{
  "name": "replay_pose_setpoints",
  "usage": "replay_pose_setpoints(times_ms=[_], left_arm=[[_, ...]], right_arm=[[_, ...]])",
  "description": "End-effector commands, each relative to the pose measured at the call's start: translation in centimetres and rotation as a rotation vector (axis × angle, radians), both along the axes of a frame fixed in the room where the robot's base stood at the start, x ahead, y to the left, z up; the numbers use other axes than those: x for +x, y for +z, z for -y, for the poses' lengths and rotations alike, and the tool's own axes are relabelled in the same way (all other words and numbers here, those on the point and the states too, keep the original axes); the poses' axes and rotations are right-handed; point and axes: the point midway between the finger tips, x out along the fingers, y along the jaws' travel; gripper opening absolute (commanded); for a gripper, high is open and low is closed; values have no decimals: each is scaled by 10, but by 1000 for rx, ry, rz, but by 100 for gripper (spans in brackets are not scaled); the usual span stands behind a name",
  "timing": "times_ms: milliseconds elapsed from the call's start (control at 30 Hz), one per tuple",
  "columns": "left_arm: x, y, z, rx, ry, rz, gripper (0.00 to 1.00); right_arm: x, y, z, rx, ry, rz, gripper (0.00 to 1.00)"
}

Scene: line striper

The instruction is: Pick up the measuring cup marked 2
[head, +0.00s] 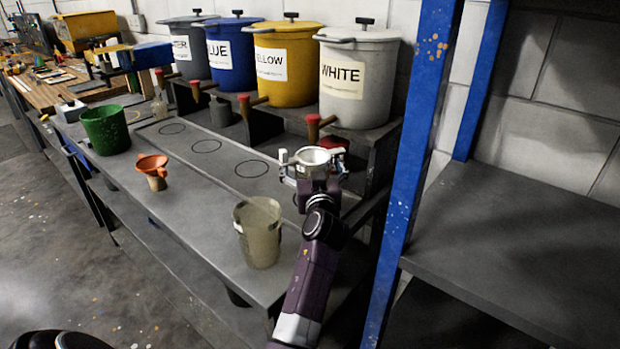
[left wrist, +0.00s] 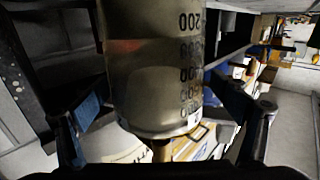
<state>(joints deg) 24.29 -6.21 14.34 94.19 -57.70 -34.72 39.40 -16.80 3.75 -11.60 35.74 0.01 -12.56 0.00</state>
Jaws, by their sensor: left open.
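A clear measuring cup (left wrist: 155,70) with dark graduations stands between the open fingers of my left gripper (left wrist: 163,105) in the left wrist view. I cannot see the fingers clamped on it. It has a small white label near its end that I cannot read. In the head view my left gripper (head: 313,164) is at the right end of the bench, its fingers on either side of the cup's pale round rim (head: 312,156). Another translucent measuring cup (head: 258,235) stands upright near the bench's front edge; no number is readable on it. My right gripper is not in view.
Lidded buckets, including yellow (head: 285,65) and white (head: 360,80), stand on a raised shelf with taps above the bench (head: 205,195). A green bucket (head: 105,130) and an orange funnel (head: 152,165) stand left. A blue post (head: 415,150) rises right of my arm.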

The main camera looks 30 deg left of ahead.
Motion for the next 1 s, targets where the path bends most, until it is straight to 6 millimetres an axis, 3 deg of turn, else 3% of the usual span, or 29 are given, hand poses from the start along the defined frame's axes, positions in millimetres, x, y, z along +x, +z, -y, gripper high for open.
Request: replay_pose_setpoints(times_ms=[67,333,767,1000], left_arm=[[0,0,1,0,-1,1,90],[0,0,0,-1,-1,1,60],[0,-2,0,-3,0,-3,12],[0,1,0,-1,-1,1,12]], right_arm=[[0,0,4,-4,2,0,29],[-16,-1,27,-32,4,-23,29],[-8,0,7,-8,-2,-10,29],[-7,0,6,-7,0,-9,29]])
